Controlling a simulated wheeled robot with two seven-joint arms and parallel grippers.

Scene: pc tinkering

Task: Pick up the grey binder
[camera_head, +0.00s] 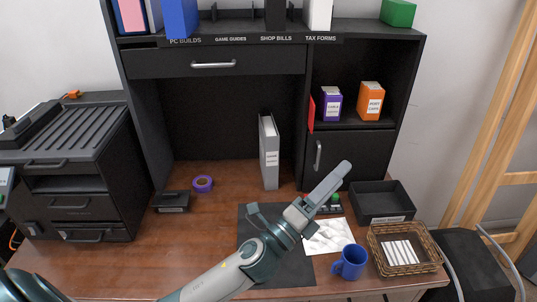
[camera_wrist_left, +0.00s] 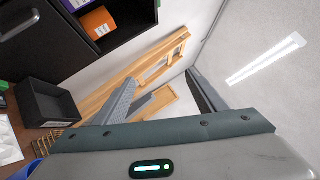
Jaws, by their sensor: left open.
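The grey binder (camera_head: 269,155) stands upright on the wooden desk, against the right side of the hutch's open bay, with a white label on its spine. My left gripper (camera_head: 327,185) is in front of and to the right of the binder in the head view, apart from it. The left wrist view shows its two fingers (camera_wrist_left: 160,95) spread wide with nothing between them. That view looks towards the wall and a wooden frame, and the binder is not in it. My right gripper is not in view.
A blue mug (camera_head: 349,262), a wicker basket (camera_head: 408,270) and a black tray (camera_head: 382,204) are at the desk's right. Purple tape (camera_head: 203,184) and a small black box (camera_head: 171,202) lie left of the binder.

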